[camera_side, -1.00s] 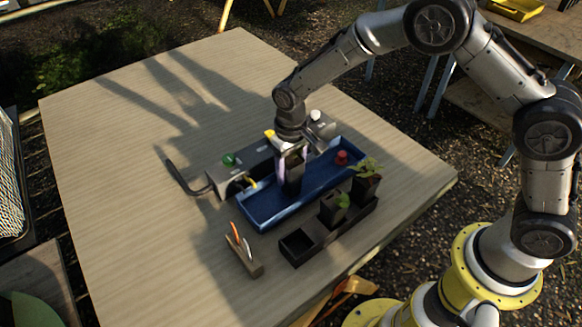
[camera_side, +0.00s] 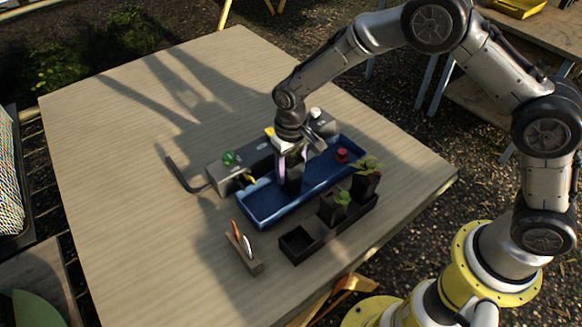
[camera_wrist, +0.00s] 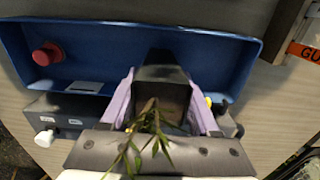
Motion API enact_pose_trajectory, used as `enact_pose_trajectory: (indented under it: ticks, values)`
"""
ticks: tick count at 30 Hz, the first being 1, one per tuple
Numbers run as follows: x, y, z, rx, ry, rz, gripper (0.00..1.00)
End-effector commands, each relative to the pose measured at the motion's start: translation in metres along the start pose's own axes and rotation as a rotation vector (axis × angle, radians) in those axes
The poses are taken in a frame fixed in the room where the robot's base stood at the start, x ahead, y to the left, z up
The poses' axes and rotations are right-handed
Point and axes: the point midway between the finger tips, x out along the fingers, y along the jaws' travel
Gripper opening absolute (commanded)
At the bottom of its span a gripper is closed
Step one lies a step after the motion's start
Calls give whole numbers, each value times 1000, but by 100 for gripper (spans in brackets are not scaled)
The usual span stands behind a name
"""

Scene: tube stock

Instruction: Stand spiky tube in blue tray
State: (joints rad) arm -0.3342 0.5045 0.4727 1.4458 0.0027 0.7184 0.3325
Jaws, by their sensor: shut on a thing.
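My gripper (camera_side: 290,168) is shut on a dark square tube (camera_side: 291,183). The wrist view shows the tube (camera_wrist: 162,72) upright between two pale purple fingers, with a thin-leaved spiky plant (camera_wrist: 150,130) at its mouth. The blue tray (camera_side: 262,211) is long and shallow and lies under the gripper. The tube is inside the outline of the tray, near its middle. I cannot tell whether its base touches the tray floor. The tray also fills the upper part of the wrist view (camera_wrist: 105,50).
A red knob (camera_side: 341,155) is at the tray's right end. A grey box (camera_side: 225,172) with a green button and bent pipe runs behind the tray. In front, a black rack (camera_side: 322,241) holds two planted tubes and has an empty left slot. A tool block (camera_side: 246,257) stands front left.

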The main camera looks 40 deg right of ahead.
Motion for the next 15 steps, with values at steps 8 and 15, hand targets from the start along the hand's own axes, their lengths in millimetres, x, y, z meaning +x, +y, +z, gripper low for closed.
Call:
enact_pose_trajectory:
  ticks: [8, 15]
  values:
    - [0, 0, 0, 0, 0, 0, 97]
    - [0, 0, 0, 0, -1, 0, 97]
